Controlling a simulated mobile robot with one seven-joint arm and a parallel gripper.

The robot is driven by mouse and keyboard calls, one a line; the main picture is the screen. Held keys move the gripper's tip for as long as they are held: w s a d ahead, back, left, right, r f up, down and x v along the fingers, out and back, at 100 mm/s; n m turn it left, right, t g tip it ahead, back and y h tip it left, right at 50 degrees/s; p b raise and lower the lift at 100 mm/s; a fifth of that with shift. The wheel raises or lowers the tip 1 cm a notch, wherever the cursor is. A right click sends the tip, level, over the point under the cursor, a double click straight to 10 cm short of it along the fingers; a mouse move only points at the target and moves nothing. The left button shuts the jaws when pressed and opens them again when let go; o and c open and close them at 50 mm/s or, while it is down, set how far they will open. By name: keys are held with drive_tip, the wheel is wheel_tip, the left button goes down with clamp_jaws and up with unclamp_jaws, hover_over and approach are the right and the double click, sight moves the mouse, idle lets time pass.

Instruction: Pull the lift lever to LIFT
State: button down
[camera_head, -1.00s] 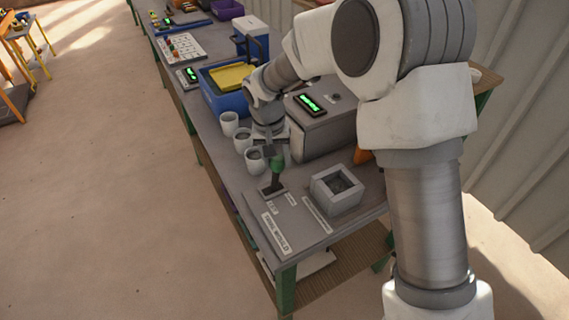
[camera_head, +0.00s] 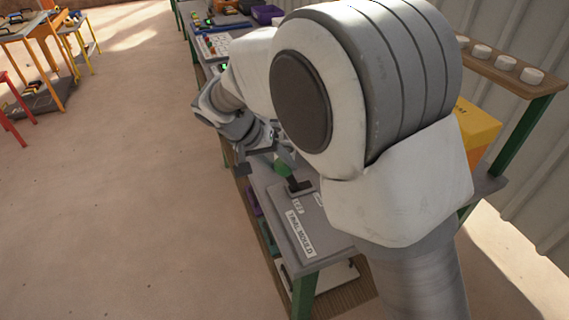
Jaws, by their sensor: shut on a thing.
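The lift lever (camera_head: 282,168) has a green grip on a dark stem. It rises from a dark slotted base (camera_head: 299,187) on the grey panel (camera_head: 325,240) at the bench's near end. The lever leans to the upper left of the picture. My gripper (camera_head: 272,156) is shut on the green grip, coming from the upper left. My forearm and wrist hide part of the grip and fingers. A small label (camera_head: 298,205) lies just below the lever's base; its lettering is too small to read surely.
My large arm link covers the press box and mould area to the right. A yellow box (camera_head: 475,128) stands behind it. A shelf with several white cups (camera_head: 481,51) is at the right. The floor (camera_head: 120,200) left of the bench is clear.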

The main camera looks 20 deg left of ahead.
drive_tip(key=shift+s+a+f, duration=0.2)
drive_tip(key=shift+a, duration=0.05)
drive_tip(key=shift+c, duration=1.5)
unclamp_jaws()
drive_tip(key=shift+r, duration=0.15)
drive_tip(key=shift+a+r, duration=0.1)
drive_tip(key=shift+r, duration=0.2)
drive_tip(key=p+v, duration=0.2)
drive_tip(key=v, duration=1.4)
drive_tip(key=shift+s+r, duration=0.2)
drive_tip(key=shift+r, duration=0.05)
